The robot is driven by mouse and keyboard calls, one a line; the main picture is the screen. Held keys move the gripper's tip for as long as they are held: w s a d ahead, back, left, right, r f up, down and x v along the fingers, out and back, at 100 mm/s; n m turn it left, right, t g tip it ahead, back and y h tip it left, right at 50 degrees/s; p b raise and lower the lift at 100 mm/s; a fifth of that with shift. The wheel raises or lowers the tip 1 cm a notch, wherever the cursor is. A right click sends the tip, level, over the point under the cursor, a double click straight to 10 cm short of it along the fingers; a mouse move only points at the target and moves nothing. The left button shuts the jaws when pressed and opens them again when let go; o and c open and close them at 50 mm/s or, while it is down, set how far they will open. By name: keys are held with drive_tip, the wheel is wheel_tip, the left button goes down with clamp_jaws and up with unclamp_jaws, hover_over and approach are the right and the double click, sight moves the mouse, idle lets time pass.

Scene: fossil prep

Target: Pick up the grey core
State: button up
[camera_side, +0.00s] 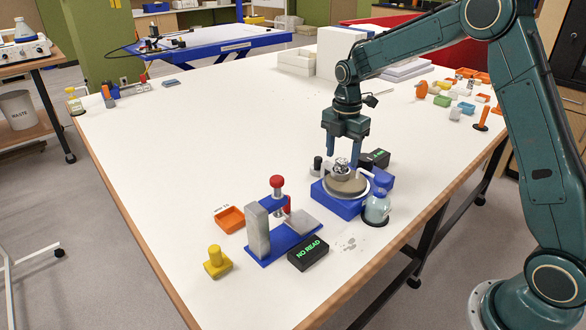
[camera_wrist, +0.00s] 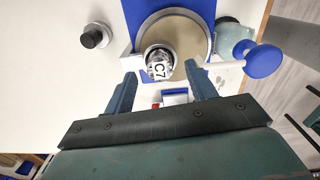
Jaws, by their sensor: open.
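The grey core (camera_side: 342,168) looks like a short, shiny grey piece standing on the round tan disc (camera_side: 352,188) of a blue-based device (camera_side: 338,204). In the wrist view the core (camera_wrist: 159,62) shows a white face with "C7" on it, on the disc (camera_wrist: 192,36). My gripper (camera_side: 343,154) is open and empty, with its fingers pointing down just above the core. In the wrist view my gripper's fingertips (camera_wrist: 160,80) are spread to either side, with the core just beyond them, between their lines. I cannot tell the exact height gap.
A dark knob (camera_wrist: 94,36) stands left of the disc. A blue round part (camera_wrist: 263,61) on a white arm and a glass flask (camera_side: 376,208) stand to the right. A "NO READ" box (camera_side: 308,253) and an orange tray (camera_side: 230,219) lie nearer.

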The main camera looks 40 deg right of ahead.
drive_tip(key=shift+f, duration=1.1)
drive_tip(key=shift+c, duration=0.3)
drive_tip(key=c, duration=1)
